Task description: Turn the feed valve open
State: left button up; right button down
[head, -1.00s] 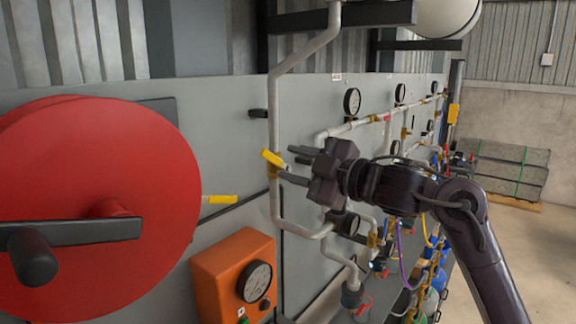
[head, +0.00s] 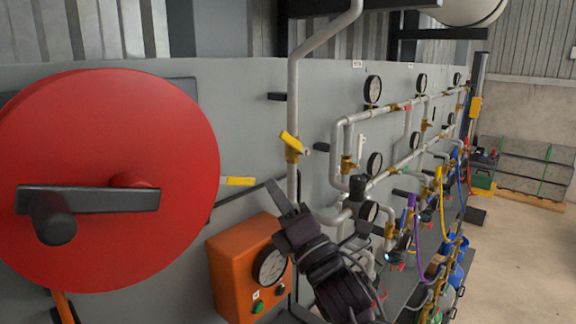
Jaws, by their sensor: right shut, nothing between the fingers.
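A valve with a yellow lever handle (head: 290,142) and a brass body sits on the vertical grey pipe (head: 293,90), between the red reel and the gauges. No label marks it as the feed valve. Its handle slants down to the right. My right gripper (head: 275,188) is below the valve and apart from it, in front of the lower pipe. It is shut and empty, with its fingers pointing up and to the left. My right wrist hides part of the lower piping. My left gripper is not in view.
A large red reel (head: 110,130) with a black crank (head: 88,200) fills the left. An orange box (head: 232,262) with a gauge stands just left of my right gripper. Piping, gauges and coloured hoses run along the panel to the right. Open floor (head: 515,250) lies at the far right.

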jog(key=s+d+f+t+h, duration=0.2)
jog(key=s+f+t+h, duration=0.1)
jog(key=f+t+h, duration=0.15)
jog(key=h+p, duration=0.2)
jog(key=p, duration=0.4)
send_near(296, 145)
jog(key=shift+w+a+r, duration=1.65)
jog(key=shift+w+r, duration=0.25)
jog(key=shift+r, duration=0.25)
jog(key=shift+g, duration=0.25)
jog(key=shift+a, duration=0.1)
jog(key=shift+w+m+h, duration=0.15)
jog(key=shift+m+h, duration=0.2)
jog(key=shift+m, duration=0.05)
